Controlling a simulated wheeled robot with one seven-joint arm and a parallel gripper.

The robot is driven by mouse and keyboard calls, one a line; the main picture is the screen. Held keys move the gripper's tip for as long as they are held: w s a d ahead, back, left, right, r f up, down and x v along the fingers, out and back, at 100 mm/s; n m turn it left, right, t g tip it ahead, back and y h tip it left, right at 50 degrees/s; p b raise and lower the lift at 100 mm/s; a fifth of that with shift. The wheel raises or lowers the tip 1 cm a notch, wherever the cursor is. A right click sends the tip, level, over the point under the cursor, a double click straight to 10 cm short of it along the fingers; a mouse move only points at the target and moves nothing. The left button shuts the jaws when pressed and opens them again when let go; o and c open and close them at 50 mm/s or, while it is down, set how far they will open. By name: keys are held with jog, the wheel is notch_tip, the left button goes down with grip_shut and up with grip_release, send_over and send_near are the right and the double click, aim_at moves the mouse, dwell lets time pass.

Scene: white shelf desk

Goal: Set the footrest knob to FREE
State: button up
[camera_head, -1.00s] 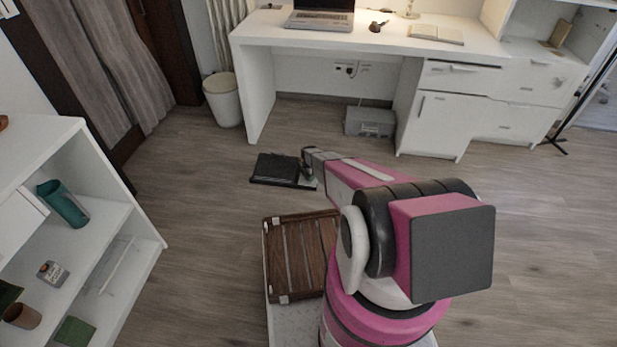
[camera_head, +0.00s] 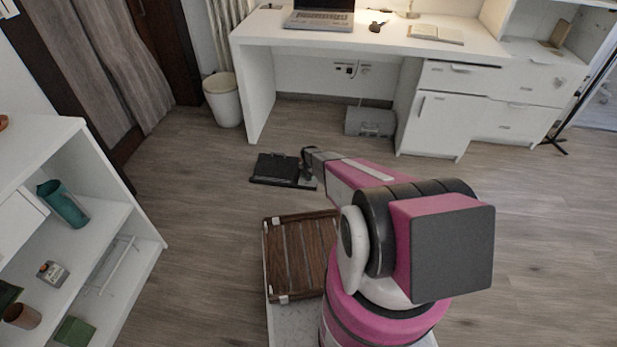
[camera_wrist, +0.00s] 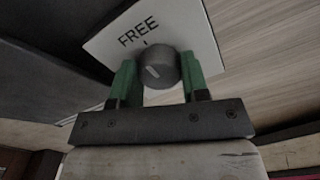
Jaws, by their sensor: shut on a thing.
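The black footrest (camera_head: 273,168) lies on the floor in front of the desk. In the wrist view its pale plate (camera_wrist: 203,38) carries the word FREE and a short tick mark below it. The round dark grey knob (camera_wrist: 163,72) stands on that plate, with a white pointer line on its face. The line slants toward the upper left, not clearly in line with the tick. My gripper (camera_wrist: 158,64) has its green fingers on both sides of the knob, shut on it. In the head view my gripper (camera_head: 308,168) is at the footrest's right edge, and the knob cannot be made out.
A slatted brown wooden crate (camera_head: 300,258) is near my base. A white desk (camera_head: 255,95) stands behind the footrest, with a grey box (camera_head: 370,121) under it and a white bin (camera_head: 223,100) to the left. A white shelf (camera_head: 150,250) is at left. Floor right of my arm is clear.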

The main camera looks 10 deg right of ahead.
jog(key=o, duration=0.9)
jog(key=shift+o, duration=0.2)
jog(key=shift+r, duration=0.1)
notch_tip(320, 180, up, 11)
jog(key=shift+f, duration=0.2)
jog(key=s+r+m, duration=2.8)
jog(key=s+r, duration=0.9)
jog(key=r, duration=0.2)
jog(key=shift+s+r, duration=0.15)
jog(key=shift+r, duration=0.05)
